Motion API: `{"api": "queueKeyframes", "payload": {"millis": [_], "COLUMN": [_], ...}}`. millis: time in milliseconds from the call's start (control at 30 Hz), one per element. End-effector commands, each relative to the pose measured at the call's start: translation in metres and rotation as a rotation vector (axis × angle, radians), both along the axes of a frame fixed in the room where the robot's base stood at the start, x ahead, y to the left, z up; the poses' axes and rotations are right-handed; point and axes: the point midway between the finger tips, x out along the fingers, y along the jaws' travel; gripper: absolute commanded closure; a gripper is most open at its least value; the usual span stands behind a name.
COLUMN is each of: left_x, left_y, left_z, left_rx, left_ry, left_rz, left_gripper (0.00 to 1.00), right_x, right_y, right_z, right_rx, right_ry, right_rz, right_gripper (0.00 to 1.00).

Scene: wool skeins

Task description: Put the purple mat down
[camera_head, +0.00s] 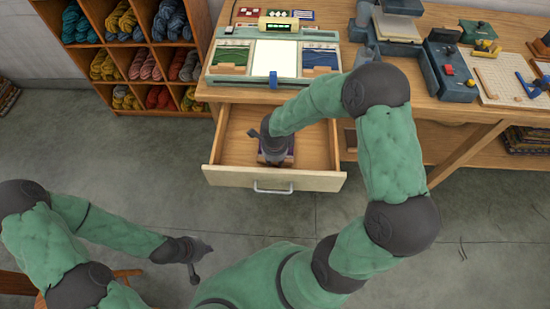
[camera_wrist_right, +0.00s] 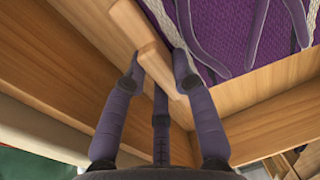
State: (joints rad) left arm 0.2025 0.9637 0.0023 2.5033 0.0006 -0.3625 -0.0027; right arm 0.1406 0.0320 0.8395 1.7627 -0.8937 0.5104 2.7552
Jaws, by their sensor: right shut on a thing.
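The purple mat (camera_wrist_right: 215,30) shows at the top of the right wrist view as a purple knit surface with pale braided bands and grey-purple strips. A wooden bar (camera_wrist_right: 150,40) runs along its near side. My right gripper (camera_wrist_right: 162,72) is shut on this wooden bar of the mat. In the head view my right gripper (camera_head: 274,160) points down inside the open drawer (camera_head: 228,165) and hides most of the mat; a purple edge (camera_head: 290,156) shows beside it. I cannot tell whether the mat touches the drawer bottom. My left gripper (camera_head: 200,262) is open and empty above the floor.
The drawer's front panel with a metal handle (camera_head: 273,187) faces me, and wooden walls surround my right gripper. Above it stands a tabletop board (camera_head: 273,58) with green, white and blue panels. A wool shelf (camera_head: 145,62) stands at the left. Floor is clear between.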

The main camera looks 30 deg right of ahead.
Motion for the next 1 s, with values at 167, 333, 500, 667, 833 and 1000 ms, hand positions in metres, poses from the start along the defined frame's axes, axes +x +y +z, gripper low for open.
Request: {"api": "queueKeyframes", "payload": {"millis": [167, 333, 500, 667, 833, 1000], "left_x": [0.000, 0.000, 0.000, 0.000, 0.000, 0.000], "left_y": [0.000, 0.000, 0.000, 0.000, 0.000, 0.000], "left_z": [0.007, 0.000, -0.001, 0.000, -0.005, -0.004], "left_rx": [0.000, 0.000, 0.000, 0.000, 0.000, 0.000], "left_ry": [0.000, 0.000, 0.001, 0.000, 0.000, 0.000], "left_rz": [0.000, 0.000, 0.000, 0.000, 0.000, 0.000], "left_gripper": [1.00, 1.00, 1.00, 1.00, 1.00, 1.00], "right_x": [0.003, 0.004, 0.004, 0.004, 0.004, 0.004], "right_y": [-0.003, -0.002, -0.002, -0.002, -0.002, -0.002], "right_z": [0.001, -0.013, -0.016, -0.015, -0.019, -0.018], "right_rx": [0.045, 0.062, 0.061, 0.060, 0.061, 0.060], "right_ry": [0.076, 0.099, 0.098, 0.097, 0.096, 0.097], "right_rz": [-0.003, 0.001, 0.001, 0.001, 0.000, 0.001], "right_gripper": [1.00, 1.00, 1.00, 1.00, 1.00, 0.50]}}
